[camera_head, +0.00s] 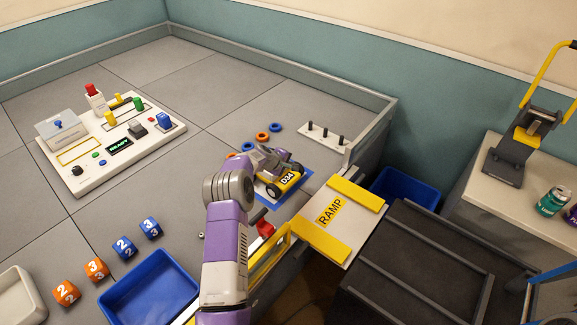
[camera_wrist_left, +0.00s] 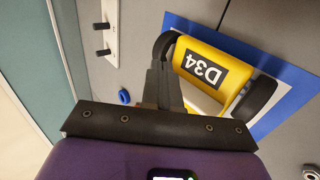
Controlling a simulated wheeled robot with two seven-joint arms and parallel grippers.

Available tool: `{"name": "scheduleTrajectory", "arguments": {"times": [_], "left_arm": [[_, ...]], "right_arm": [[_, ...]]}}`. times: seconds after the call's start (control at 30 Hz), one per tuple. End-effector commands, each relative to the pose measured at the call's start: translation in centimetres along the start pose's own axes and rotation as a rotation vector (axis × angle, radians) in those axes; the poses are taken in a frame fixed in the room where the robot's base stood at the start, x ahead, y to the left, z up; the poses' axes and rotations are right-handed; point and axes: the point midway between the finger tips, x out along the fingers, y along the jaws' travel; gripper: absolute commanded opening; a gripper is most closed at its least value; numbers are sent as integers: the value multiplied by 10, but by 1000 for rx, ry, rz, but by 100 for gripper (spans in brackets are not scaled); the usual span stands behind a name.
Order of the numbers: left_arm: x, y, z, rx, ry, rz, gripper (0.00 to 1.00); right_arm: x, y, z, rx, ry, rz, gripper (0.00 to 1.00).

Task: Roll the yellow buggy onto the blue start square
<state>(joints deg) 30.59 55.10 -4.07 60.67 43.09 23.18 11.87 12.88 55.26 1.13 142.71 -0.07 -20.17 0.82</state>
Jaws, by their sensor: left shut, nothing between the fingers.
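The yellow buggy (camera_head: 287,182), with dark wheels and a D34 plate, stands on the blue start square (camera_head: 270,204) just beyond the ramp's top end. Blue shows around parts of the buggy; my arm hides some of the square. In the left wrist view the buggy (camera_wrist_left: 207,66) is close, with blue (camera_wrist_left: 262,128) along its far and side edges. My left gripper (camera_wrist_left: 160,68) is shut and empty, its fingertips beside one wheel and the yellow body; I cannot tell whether they touch. In the head view the gripper (camera_head: 272,163) is over the buggy's rear. My right gripper is not visible.
The ramp (camera_head: 347,213) with yellow side rails meets the arena edge. Orange and blue rings (camera_head: 262,137) and a peg board (camera_head: 322,135) lie beyond the buggy. A control board (camera_head: 85,168), numbered cubes (camera_head: 124,246) and a blue tray (camera_head: 150,290) are at left.

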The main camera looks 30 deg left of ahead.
Motion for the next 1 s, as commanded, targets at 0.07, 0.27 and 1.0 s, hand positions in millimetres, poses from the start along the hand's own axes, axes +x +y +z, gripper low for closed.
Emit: {"name": "scheduleTrajectory", "arguments": {"times": [0.07, 0.27, 1.0], "left_arm": [[-6, 7, 0, 1, 0, 0, 0], [-17, 18, 0, 0, -1, 0, 0], [-33, 33, 0, 0, -1, 0, 0]], "right_arm": [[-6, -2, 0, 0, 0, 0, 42], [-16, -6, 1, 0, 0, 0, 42], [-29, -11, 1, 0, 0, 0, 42]]}}
